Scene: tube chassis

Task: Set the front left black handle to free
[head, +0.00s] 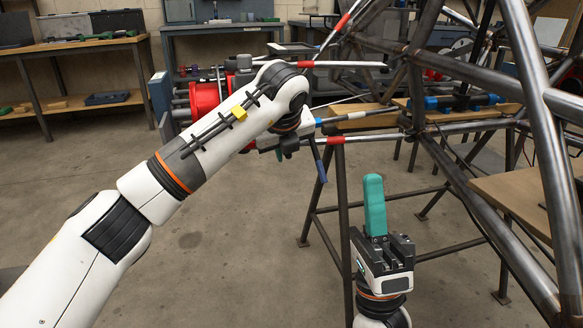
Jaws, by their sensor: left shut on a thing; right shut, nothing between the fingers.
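My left arm reaches in from the left to the hub area of the tube chassis (532,75). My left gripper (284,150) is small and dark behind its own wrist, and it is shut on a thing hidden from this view. A dark blue lever (320,165) hangs just right of it. I cannot clearly make out the front left black handle; the arm covers much of this corner. My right gripper (374,182) points upward at the lower right, with its teal fingers shut and empty, in front of the chassis frame.
A red drum-shaped part (204,99) is behind my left forearm. Red-and-white rods (340,64) run from the hub area to the chassis. Steel legs and wooden boards (363,116) stand behind my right gripper. Workbenches (75,46) line the back; the left floor is clear.

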